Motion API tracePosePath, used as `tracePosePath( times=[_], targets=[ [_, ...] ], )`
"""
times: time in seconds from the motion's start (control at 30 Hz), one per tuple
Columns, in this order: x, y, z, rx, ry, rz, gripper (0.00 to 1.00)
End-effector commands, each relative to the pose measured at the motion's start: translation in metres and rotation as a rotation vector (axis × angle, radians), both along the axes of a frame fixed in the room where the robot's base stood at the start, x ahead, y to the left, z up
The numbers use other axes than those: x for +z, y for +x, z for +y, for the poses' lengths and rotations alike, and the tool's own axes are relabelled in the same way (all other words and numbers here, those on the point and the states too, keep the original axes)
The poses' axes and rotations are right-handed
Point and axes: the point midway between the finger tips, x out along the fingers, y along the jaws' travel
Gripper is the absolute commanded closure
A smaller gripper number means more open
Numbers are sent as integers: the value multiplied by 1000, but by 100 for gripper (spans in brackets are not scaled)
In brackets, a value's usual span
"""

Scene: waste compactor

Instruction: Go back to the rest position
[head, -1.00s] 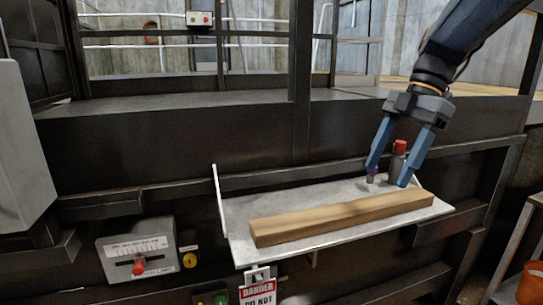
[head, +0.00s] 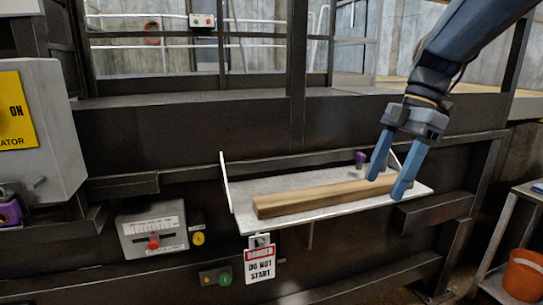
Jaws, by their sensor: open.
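My gripper (head: 386,188) hangs from the arm at the right of the head view, fingers pointing down and to the left. Its two blue fingers are apart, with nothing visibly held between them. In the picture the fingers cross in front of the right end of a wooden beam (head: 315,196). I cannot tell how far they are from it. The beam lies along a pale fold-out shelf (head: 243,189) on the dark machine. A small purple-topped object (head: 361,157) stands at the shelf's back, left of the fingers.
A grey box with a yellow sign (head: 15,108) is at the left. A lever panel (head: 152,238), a yellow button (head: 198,238) and a "DO NOT START" tag (head: 260,265) are on the machine front. An orange bucket (head: 524,274) is on a stand at lower right.

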Motion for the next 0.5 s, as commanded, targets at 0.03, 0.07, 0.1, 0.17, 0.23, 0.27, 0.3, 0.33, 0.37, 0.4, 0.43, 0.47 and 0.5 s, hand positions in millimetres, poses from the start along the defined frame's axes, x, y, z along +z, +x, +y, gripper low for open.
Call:
tracePosePath(
  times=[0.03, 0.07, 0.1, 0.17, 0.23, 0.27, 0.3, 0.33, 0.37, 0.4, 0.43, 0.47, 0.5],
  targets=[
    [-6, -1, 2, -27, -11, 11, 36],
    [-9, -2, 2, -48, -18, 16, 36],
    [-14, -3, 3, -79, -30, 27, 36],
    [-22, -4, 4, -128, -47, 40, 36],
    [-33, -7, 6, -194, -70, 57, 36],
    [-38, -7, 6, -225, -81, 63, 36],
    [-45, -9, 7, -270, -97, 76, 36],
    [-50, -11, 8, -305, -110, 82, 36],
    [-57, -13, 9, -344, -122, 92, 36],
    [-65, -15, 11, -398, -140, 103, 36],
    [-72, -18, 12, -445, -156, 111, 36],
    [-81, -20, 13, -497, -173, 119, 36],
    [-92, -24, 15, -571, -195, 130, 36]
  ],
)
